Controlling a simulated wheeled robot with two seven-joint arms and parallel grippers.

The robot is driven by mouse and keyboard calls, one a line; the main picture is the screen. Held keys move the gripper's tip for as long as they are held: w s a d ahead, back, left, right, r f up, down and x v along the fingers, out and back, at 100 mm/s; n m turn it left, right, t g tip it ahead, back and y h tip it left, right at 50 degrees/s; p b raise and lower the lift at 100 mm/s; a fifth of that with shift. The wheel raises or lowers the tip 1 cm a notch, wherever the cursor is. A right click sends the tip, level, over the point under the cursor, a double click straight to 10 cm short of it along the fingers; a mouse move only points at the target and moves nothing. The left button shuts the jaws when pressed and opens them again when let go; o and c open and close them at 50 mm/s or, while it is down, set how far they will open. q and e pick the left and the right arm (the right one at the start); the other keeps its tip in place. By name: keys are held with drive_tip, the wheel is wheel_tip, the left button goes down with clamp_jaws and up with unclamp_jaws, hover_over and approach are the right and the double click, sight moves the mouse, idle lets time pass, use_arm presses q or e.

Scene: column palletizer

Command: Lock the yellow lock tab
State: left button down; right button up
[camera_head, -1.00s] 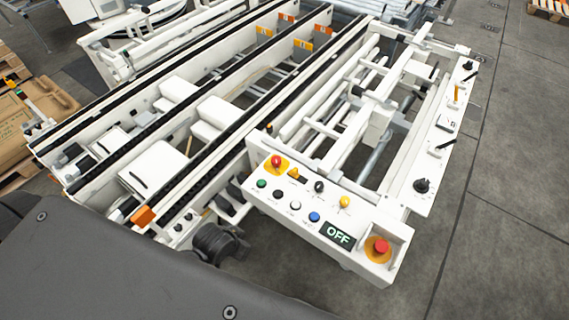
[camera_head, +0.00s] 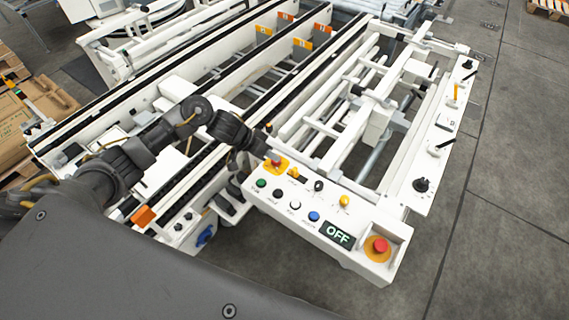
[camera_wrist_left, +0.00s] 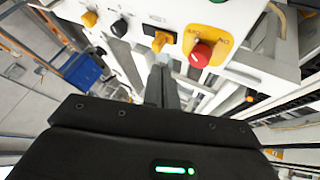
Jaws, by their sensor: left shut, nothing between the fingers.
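A small yellow tab (camera_head: 296,175) sits on the white control panel, between a red button on a yellow plate (camera_head: 281,168) and a black knob (camera_head: 318,185). In the left wrist view the yellow tab (camera_wrist_left: 159,40) stands out from a dark and yellow plate. My left gripper (camera_head: 270,155) is at the panel's far left corner, by the red button. In the left wrist view its fingers (camera_wrist_left: 160,70) are shut and empty, with the tips just below the yellow tab in the picture. I cannot tell whether they touch it. My right gripper is not in view.
The panel (camera_head: 360,258) also has a yellow knob (camera_head: 344,201), small coloured buttons, an OFF display (camera_head: 338,234) and a second red button (camera_head: 380,246). White conveyor rails (camera_head: 225,130) lie behind and left. A side panel (camera_head: 433,165) stands at right.

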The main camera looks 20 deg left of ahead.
sight(296, 171)
use_arm(q)
drive_tip(key=shift+w+a+r+n+g, duration=0.1)
drive_tip(key=shift+a+r+n+g, duration=0.15)
drive_tip(key=shift+a, duration=0.35)
drive_tip(key=shift+w+a+r+n+g, duration=0.15)
drive_tip(key=shift+a+r+g, duration=0.15)
drive_tip(key=shift+a, duration=0.3)
drive_tip(key=shift+s, duration=0.1)
drive_tip(key=x, duration=1)
drive_tip(key=shift+p, duration=0.3)
drive_tip(key=shift+d, duration=0.1)
drive_tip(key=d, duration=0.1)
drive_tip(key=p, duration=0.1)
drive_tip(key=d+p, duration=0.1)
drive_tip(key=shift+s+d+r, duration=0.25)
drive_tip(key=shift+s+d, duration=0.05)
drive_tip(key=shift+d, duration=0.05)
drive_tip(key=shift+d+f, duration=0.1)
drive_tip(key=shift+d, duration=0.2)
drive_tip(key=shift+f, duration=0.1)
